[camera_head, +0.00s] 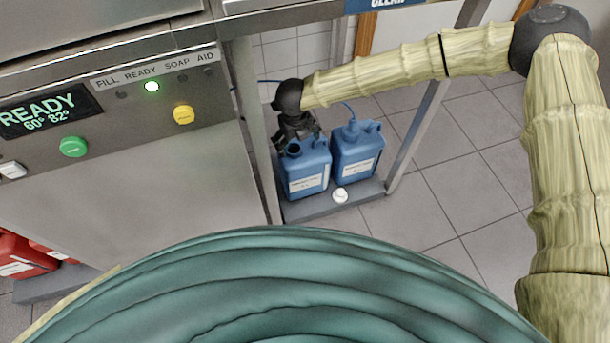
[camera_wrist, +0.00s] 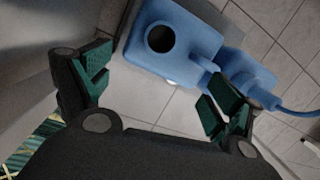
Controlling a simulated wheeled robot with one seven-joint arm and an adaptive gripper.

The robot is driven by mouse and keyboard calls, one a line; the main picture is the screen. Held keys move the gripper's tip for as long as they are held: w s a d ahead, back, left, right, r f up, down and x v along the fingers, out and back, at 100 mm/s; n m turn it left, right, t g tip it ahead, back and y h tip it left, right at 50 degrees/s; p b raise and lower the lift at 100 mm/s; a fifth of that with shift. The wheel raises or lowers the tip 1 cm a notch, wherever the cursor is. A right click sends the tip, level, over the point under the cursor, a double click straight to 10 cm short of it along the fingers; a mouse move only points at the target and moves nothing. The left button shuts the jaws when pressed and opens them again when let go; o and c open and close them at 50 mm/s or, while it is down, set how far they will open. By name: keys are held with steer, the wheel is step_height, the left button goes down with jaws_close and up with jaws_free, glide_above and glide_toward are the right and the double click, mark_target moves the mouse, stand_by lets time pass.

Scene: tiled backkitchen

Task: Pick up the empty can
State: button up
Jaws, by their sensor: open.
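Two blue cans stand side by side on a low grey shelf (camera_head: 332,204). The left can (camera_head: 306,176) has an open, uncapped mouth; whether it is empty inside cannot be seen. The right can (camera_head: 357,158) has a blue hose running into its top. My gripper (camera_head: 297,136) is over the top of the left can, with its fingers apart and nothing between them. In the wrist view, the gripper (camera_wrist: 157,86) is open; the uncapped can (camera_wrist: 185,30) lies ahead of the fingers, and the hosed can (camera_wrist: 262,85) is beyond the right finger. Contact cannot be told.
A round white thing (camera_head: 340,196), perhaps a cap, lies at the shelf's front. A steel machine (camera_head: 130,170) with a lit panel stands left, its leg (camera_head: 257,135) beside the left can. Another leg (camera_head: 415,140) stands right of the shelf. Red containers (camera_head: 25,255) sit lower left. Tiled floor right is clear.

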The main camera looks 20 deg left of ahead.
mark_target(304, 165)
steer(key=a+f+b, duration=0.1)
steer(key=f+b, duration=0.1)
steer(key=f, duration=0.1)
steer(key=w+a+f+m+b, duration=0.1)
steer(key=f, duration=0.2)
steer(key=w+a+f+m+b, duration=0.1)
steer(key=f+b, duration=0.1)
steer(key=shift+f+g+b, duration=0.35)
steer(key=shift+f+g, duration=0.05)
steer(key=shift+w+a+f, duration=0.1)
steer(key=shift+w+f, duration=0.1)
steer(key=shift+f, duration=0.15)
steer(key=c, duration=1.8)
steer(key=shift+o, duration=0.2)
steer(key=shift+r, duration=0.1)
